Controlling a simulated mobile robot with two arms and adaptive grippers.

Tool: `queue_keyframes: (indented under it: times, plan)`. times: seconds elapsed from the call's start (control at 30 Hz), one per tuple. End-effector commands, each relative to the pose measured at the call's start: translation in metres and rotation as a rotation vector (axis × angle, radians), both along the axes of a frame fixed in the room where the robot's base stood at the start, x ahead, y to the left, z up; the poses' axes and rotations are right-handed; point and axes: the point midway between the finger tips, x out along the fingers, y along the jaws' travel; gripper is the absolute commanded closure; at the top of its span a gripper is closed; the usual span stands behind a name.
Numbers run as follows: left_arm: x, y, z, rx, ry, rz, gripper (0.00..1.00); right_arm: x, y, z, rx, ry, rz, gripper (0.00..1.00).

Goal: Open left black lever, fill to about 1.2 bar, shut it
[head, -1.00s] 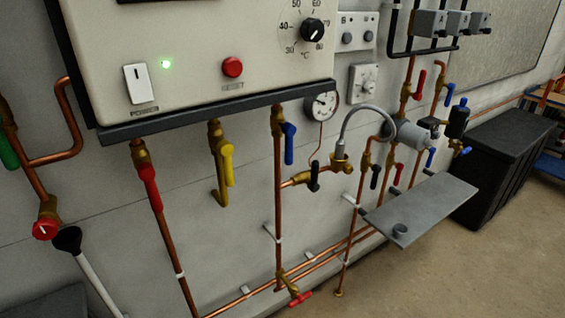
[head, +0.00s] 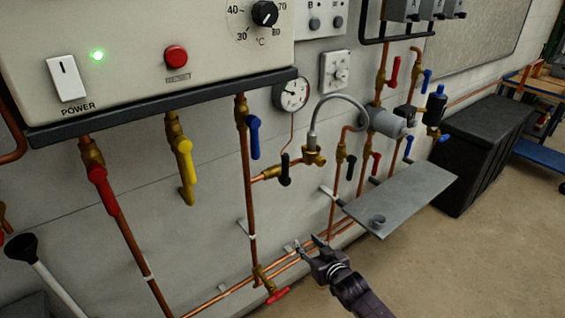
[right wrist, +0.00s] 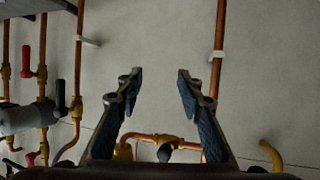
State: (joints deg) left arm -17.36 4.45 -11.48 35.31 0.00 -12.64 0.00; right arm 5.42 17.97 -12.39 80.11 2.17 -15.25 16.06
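The left black lever (head: 285,168) hangs down, across its short copper branch, left of the grey braided hose (head: 325,108). The other black lever (head: 351,168) is right of the hose. The round white gauge (head: 291,94) is above the left lever; its reading is too small to tell. My right gripper (head: 318,246) is open and empty, below and right of the left lever, apart from it. In the right wrist view, which looks upside down, the open fingers (right wrist: 158,78) frame bare wall, with a brass valve and black part (right wrist: 165,152) beyond. My left gripper is out of view.
A blue lever (head: 253,138) is close left of the black one; yellow and red levers hang further left. A grey shelf (head: 405,198) juts out to the right of my gripper. Pipes and a red tap (head: 278,294) run low on the wall.

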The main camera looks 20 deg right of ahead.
Motion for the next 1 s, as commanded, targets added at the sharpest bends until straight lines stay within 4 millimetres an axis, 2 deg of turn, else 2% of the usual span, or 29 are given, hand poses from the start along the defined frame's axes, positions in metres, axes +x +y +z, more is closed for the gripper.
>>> queue_keyframes:
  times: [0.03, 0.1, 0.2, 0.3, 0.4, 0.47, 1.0]
  plan:
    - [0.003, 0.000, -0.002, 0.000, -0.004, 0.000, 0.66, 0.022, 0.004, 0.054, 0.013, -0.092, 0.013, 0.66]
    - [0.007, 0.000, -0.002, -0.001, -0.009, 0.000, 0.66, 0.039, 0.010, 0.114, 0.033, -0.189, 0.030, 0.66]
    - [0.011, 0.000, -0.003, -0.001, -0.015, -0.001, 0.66, 0.051, 0.018, 0.180, 0.055, -0.294, 0.052, 0.66]
    - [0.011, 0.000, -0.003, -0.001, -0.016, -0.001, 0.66, 0.054, 0.024, 0.220, 0.069, -0.357, 0.068, 0.66]
    - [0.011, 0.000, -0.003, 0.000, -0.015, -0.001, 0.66, 0.056, 0.027, 0.237, 0.075, -0.383, 0.076, 0.66]
    - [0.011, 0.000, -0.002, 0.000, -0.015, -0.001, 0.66, 0.059, 0.028, 0.241, 0.077, -0.389, 0.077, 0.66]
    - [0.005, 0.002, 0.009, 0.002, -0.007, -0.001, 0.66, 0.121, 0.037, 0.240, 0.075, -0.386, 0.076, 0.66]
